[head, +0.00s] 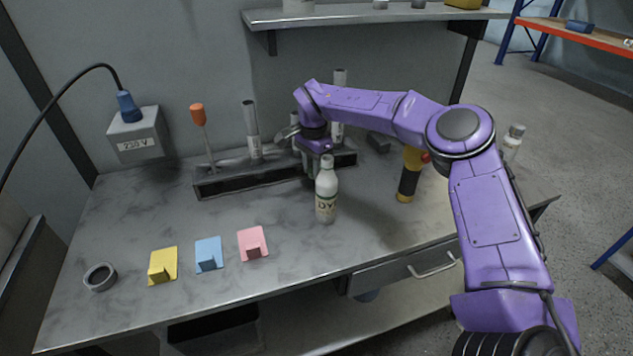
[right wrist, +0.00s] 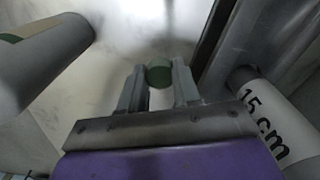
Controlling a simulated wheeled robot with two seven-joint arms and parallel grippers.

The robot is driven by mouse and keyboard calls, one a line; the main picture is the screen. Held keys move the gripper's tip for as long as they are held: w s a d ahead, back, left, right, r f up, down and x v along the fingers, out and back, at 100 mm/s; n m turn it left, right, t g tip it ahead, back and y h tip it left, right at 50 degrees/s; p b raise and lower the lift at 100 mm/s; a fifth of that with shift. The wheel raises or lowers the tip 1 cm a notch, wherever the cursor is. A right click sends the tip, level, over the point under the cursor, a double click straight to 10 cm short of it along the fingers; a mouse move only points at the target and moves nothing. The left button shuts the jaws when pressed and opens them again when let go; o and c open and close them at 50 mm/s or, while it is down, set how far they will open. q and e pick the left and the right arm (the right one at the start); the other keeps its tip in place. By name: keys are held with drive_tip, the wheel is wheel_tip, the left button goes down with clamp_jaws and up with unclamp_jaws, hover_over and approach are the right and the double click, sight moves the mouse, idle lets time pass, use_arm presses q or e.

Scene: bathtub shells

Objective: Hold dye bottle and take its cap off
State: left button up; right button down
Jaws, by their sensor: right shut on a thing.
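The dye bottle (head: 326,196) is cream-white, with a label partly reading "DY". It stands upright on the bench in the head view, and its narrow top looks pale. My right gripper (head: 312,175) points down just behind the bottle, close to its upper part; its fingertips are hard to see there. In the right wrist view my right gripper (right wrist: 155,88) is shut on a small green round piece (right wrist: 159,73). I cannot tell from these views whether this is the bottle's cap. My left gripper is not in view.
A dark rack (head: 230,184) behind the bottle holds an orange-handled tool (head: 198,115) and grey tubes (head: 251,125). A yellow-and-black object (head: 408,180) stands to the right. Yellow, blue and pink holders and a grey ring (head: 100,277) lie front left. Bench between is clear.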

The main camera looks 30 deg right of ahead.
sight(313, 188)
drive_tip(key=shift+f, duration=2.15)
drive_tip(key=shift+f, duration=0.1)
drive_tip(key=c, duration=0.8)
unclamp_jaws()
wheel_tip(313, 188, up, 12)
drive_tip(key=shift+r+b, duration=0.2)
drive_tip(key=shift+b, duration=0.15)
